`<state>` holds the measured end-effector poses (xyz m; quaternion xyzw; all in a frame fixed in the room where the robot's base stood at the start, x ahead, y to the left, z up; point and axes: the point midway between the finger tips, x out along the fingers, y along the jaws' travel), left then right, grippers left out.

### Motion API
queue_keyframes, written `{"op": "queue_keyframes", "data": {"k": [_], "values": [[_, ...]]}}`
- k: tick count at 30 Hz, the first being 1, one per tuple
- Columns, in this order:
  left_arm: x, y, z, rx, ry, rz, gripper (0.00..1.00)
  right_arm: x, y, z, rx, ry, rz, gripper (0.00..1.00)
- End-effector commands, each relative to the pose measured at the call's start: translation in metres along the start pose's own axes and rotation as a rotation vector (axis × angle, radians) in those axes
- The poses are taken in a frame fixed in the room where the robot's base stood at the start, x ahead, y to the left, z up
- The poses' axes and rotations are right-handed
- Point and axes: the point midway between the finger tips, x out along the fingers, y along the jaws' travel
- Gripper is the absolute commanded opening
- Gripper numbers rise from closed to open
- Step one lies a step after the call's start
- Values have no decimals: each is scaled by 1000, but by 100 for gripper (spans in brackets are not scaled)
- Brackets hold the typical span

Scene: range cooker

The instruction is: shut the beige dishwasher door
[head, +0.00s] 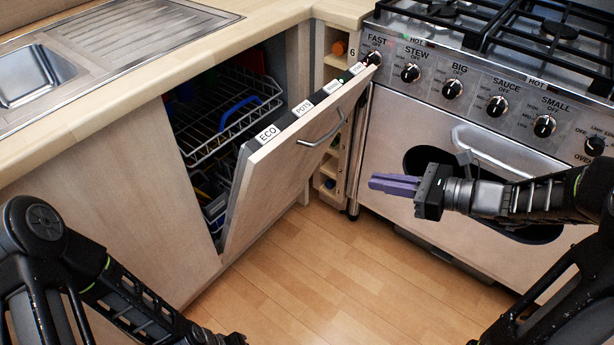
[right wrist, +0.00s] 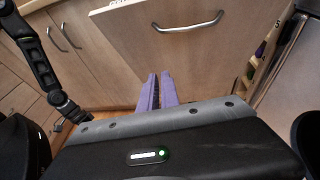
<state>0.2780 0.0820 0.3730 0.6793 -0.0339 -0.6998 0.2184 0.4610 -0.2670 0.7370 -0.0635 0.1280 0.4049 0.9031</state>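The beige dishwasher door (head: 295,160) is partly open, tilted out from the counter, with labels such as ECO and POTS along its top edge. Its metal handle (head: 322,130) faces the room. Racks (head: 228,118) show in the dark gap behind it. My right gripper (head: 372,182) has purple fingers and is in front of the range cooker, to the right of the door and apart from it. In the right wrist view the fingers (right wrist: 161,92) look nearly parallel with a narrow gap, nothing between them, and the door (right wrist: 150,50) ahead. My left gripper is not clearly visible.
The range cooker (head: 470,130) with its knobs and oven handle stands close behind my right gripper. A narrow shelf (head: 335,150) with bottles lies between the door and cooker. The sink (head: 35,78) and worktop are at the left. Wooden floor (head: 320,270) is clear.

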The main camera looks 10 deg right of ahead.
Motion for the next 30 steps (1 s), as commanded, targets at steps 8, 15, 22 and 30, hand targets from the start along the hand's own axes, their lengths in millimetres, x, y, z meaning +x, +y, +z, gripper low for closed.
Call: {"op": "queue_keyframes", "data": {"k": [8, 15, 22, 30], "values": [[0, 9, 1, 129, 43, 16, 0, -17, -12, 28, 22, -91, -45, 0], [0, 9, 1, 124, 43, 16, 0, -14, -12, 27, 20, -89, -43, 0], [5, 7, 0, 122, 43, 15, 0, 6, -12, 27, 20, -88, -40, 0], [15, 3, 0, 120, 42, 15, 0, 57, -14, 30, 20, -88, -38, 0]]}}
